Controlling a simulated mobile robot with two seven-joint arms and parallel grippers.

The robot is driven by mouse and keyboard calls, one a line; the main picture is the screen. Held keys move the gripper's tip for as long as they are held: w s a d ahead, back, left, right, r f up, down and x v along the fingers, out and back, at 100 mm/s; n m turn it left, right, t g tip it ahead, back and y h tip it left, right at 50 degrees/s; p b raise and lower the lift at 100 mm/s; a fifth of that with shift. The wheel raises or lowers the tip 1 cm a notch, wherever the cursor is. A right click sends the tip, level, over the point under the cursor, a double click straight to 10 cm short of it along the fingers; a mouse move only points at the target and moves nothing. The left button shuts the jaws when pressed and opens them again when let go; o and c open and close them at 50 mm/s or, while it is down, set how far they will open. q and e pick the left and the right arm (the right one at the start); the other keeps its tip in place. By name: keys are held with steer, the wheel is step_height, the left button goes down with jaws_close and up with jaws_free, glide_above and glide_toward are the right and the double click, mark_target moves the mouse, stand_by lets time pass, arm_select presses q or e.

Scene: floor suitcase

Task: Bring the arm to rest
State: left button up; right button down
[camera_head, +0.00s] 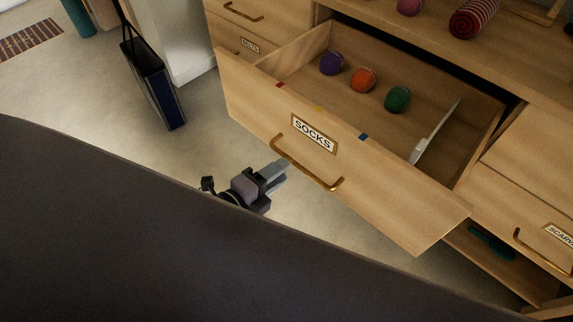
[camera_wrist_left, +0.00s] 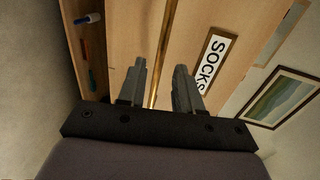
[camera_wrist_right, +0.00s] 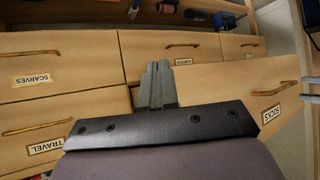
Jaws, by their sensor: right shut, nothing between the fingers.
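The SOCKS drawer (camera_head: 240,100) is pulled out, with purple (camera_head: 331,63), orange (camera_head: 363,80) and green (camera_head: 397,99) rolled balls inside. My left gripper (camera_head: 278,171) is in front of the drawer, near the left end of its brass handle (camera_head: 308,166). In the left wrist view its two fingers (camera_wrist_left: 160,85) are spread and empty; the handle bar (camera_wrist_left: 162,50) shows beyond the gap, and I cannot tell if they touch. My right gripper (camera_wrist_right: 157,75) is shut and empty, facing the dresser front; it is not seen in the head view.
The dresser's closed drawers (camera_wrist_right: 75,60) carry labels such as SCARVES and TRAVEL. A dark blue bag (camera_head: 152,85) stands on the floor at left. Rolled items (camera_head: 473,18) lie on the dresser top. The floor between bag and drawer is clear.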

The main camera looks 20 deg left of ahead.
arm_select(q)
steer(key=shift+s+a+r, duration=0.15)
steer(key=shift+s+a, duration=0.1)
steer(key=shift+s, duration=0.35)
steer(key=s+a+n+g+y+p, duration=0.2)
steer(key=s+n+p, duration=0.7)
steer(key=n, duration=1)
steer(key=shift+s+a+n+g+y, duration=0.2)
steer(key=shift+n+g+y, duration=0.3)
steer(key=shift+g, duration=0.6)
